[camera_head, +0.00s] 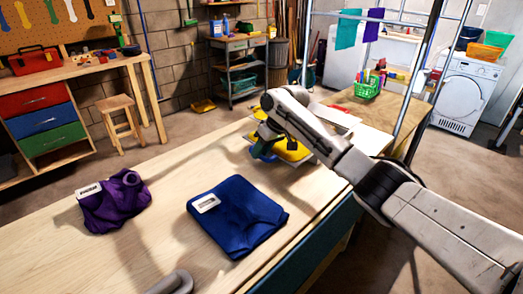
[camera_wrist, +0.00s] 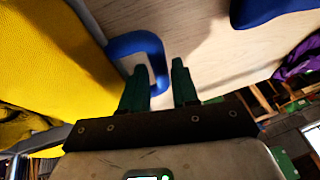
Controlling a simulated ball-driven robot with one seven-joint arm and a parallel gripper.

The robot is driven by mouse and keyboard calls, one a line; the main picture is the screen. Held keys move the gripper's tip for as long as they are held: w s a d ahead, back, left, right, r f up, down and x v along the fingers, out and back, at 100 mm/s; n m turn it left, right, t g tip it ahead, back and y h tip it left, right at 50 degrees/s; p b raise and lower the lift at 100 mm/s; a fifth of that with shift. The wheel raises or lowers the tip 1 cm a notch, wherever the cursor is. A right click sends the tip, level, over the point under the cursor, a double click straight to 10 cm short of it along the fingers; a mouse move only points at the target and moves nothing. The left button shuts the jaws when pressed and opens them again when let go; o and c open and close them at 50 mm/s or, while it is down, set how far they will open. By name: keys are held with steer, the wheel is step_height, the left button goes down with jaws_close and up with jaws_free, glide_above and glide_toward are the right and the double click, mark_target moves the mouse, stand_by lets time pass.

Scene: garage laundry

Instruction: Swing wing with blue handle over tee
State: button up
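A yellow tee (camera_head: 292,152) lies on a pale board at the table's far right end, partly hidden by my arm. It fills the left of the wrist view (camera_wrist: 45,60). A blue loop handle (camera_wrist: 148,42) sticks out from the board's edge beside the tee; in the head view it shows as a small blue patch (camera_head: 264,147). My gripper (camera_wrist: 160,68) has dark green fingers standing apart, with one bar of the handle between their tips. A gap shows to the right finger; contact with the left is unclear. The wing panel itself is mostly hidden by the tee.
A green basket (camera_head: 368,88) stands beyond the board. Bare tabletop lies between the garments and the board.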

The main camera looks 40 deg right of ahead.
jaws_close()
steer(key=shift+r, duration=0.15)
stand_by(0.4)
